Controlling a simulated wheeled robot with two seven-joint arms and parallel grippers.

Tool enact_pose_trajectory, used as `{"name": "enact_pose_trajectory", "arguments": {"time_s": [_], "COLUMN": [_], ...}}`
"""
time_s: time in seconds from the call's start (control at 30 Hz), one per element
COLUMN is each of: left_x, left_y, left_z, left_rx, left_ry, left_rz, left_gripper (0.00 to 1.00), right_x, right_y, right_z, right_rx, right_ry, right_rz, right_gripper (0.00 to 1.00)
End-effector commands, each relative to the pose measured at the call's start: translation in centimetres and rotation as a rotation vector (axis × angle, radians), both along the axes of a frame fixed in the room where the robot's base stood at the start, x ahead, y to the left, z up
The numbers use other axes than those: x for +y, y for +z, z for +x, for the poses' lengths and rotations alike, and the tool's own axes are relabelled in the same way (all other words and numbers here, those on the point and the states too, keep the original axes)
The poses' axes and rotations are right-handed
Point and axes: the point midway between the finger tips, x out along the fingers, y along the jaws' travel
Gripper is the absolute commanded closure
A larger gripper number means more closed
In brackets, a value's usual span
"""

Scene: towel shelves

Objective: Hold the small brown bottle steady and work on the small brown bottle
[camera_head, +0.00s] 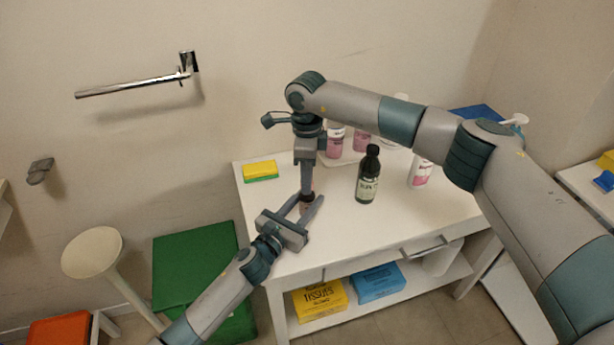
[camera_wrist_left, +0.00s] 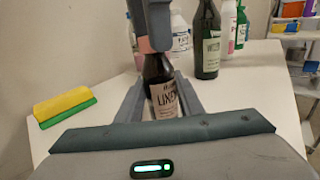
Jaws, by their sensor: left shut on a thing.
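The small brown bottle (camera_wrist_left: 158,72) stands upright on the white table, with a pale label facing my left wrist camera. My left gripper (camera_head: 304,212) is shut on its lower body, one finger on each side. In the head view, the bottle (camera_head: 305,205) is mostly hidden by the grippers. My right gripper (camera_head: 306,188) points straight down over it from above. In the left wrist view, the right fingertips (camera_wrist_left: 150,45) are at the bottle's top and hide its cap. Whether they grip it is unclear.
A larger dark bottle (camera_head: 368,178) stands to the right on the white table (camera_head: 340,235). Pink-and-white bottles (camera_head: 420,173) stand behind and right. A yellow-green sponge (camera_head: 260,171) lies at the left. Yellow (camera_head: 320,299) and blue (camera_head: 378,285) boxes sit on the shelf below.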

Motion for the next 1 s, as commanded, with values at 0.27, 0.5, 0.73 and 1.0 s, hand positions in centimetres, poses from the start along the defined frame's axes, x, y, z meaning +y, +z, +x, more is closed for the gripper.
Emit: {"name": "enact_pose_trajectory", "arguments": {"time_s": [0.27, 0.5, 0.73, 1.0], "left_x": [0.0, 0.0, -0.01, 0.0], "left_y": [-0.01, -0.01, -0.01, 0.0], "left_z": [0.0, 0.0, -0.01, 0.0], "left_rx": [0.0, 0.0, 0.0, 0.0], "left_ry": [0.0, 0.0, 0.0, 0.0], "left_rz": [0.0, 0.0, 0.0, 0.0], "left_gripper": [1.0, 1.0, 1.0, 1.0], "right_x": [-0.01, -0.02, -0.02, -0.02], "right_y": [0.02, 0.03, 0.03, 0.66], "right_z": [0.01, 0.02, 0.02, 0.06], "right_rx": [0.0, 0.0, 0.0, -0.001], "right_ry": [-0.001, -0.005, -0.005, -0.005], "right_rz": [0.0, 0.0, 0.0, 0.0], "right_gripper": [1.0, 0.61, 0.54, 0.54]}}
